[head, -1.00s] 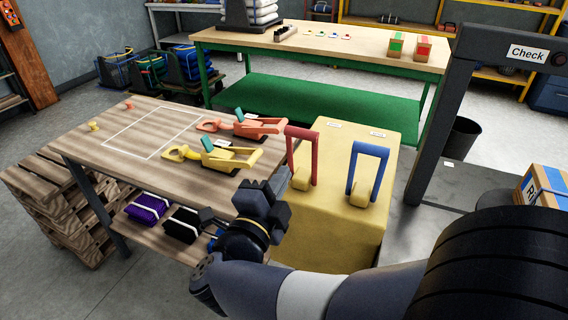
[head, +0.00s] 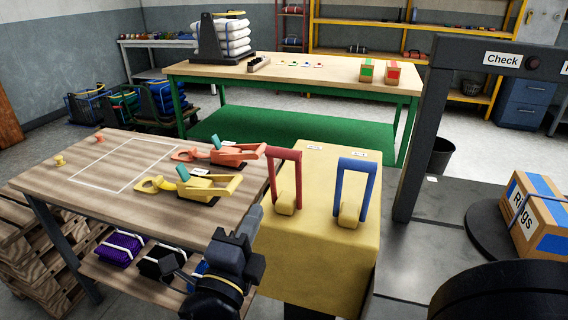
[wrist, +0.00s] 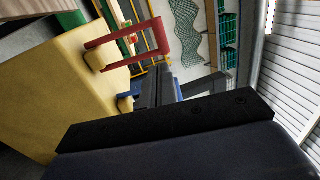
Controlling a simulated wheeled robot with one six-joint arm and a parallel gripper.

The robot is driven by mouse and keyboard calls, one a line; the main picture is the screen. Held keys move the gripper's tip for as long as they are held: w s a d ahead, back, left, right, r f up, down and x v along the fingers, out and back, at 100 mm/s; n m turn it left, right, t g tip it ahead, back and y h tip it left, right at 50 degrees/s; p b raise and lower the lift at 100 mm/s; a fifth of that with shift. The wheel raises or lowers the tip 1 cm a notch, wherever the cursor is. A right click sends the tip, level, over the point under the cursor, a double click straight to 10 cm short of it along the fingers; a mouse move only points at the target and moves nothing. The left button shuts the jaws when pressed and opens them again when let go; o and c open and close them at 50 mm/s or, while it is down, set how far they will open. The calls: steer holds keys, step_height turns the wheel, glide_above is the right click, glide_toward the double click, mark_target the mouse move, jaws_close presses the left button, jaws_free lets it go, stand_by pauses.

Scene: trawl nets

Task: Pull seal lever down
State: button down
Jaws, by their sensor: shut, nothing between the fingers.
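A yellow box (head: 312,250) carries two upright U-shaped levers, a red one (head: 285,180) on the left and a blue one (head: 355,190) on the right. Small white labels (head: 360,154) lie behind them, too small to read, so I cannot tell which lever is the seal lever. My gripper (head: 249,222) is shut and empty, left of the box's front and below the levers, touching neither. Only a little of the blue lever (wrist: 127,102) shows there, partly hidden by the gripper.
A wooden table (head: 110,200) with yellow (head: 200,189) and orange (head: 222,154) clamp-like tools adjoins the box on the left. A dark frame marked "Check" (head: 425,120) and a cardboard box (head: 535,215) stand right. A green-legged bench (head: 300,75) is behind.

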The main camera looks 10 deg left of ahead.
mark_target(282, 153)
steer(key=p+x, duration=0.1)
steer(key=x, duration=1.2)
steer(key=shift+w+r, duration=0.1)
steer(key=shift+r, duration=0.05)
steer(key=w+p, duration=0.1)
steer(key=p, duration=0.1)
steer(key=r+g+p, duration=0.1)
steer(key=p, duration=0.1)
steer(key=shift+w+d+r+g, duration=0.15)
steer(key=shift+w+g, duration=0.15)
steer(key=shift+w, duration=0.1)
steer(key=w+p, duration=0.1)
steer(key=p, duration=0.1)
steer(key=w+g+p, duration=0.1)
steer(key=p, duration=0.1)
steer(key=shift+w+d+r+g, duration=0.1)
steer(key=shift+r+g, duration=0.2)
steer(key=shift+r, duration=0.05)
steer(key=w+f+g+p, duration=0.3)
steer(key=w+g+p, duration=0.1)
steer(key=w+p, duration=0.7)
steer(key=shift+d+f+g+y+p, duration=0.3)
steer(key=shift+d+p, duration=0.15)
steer(key=shift+p, duration=1)
steer(key=shift+w, duration=0.15)
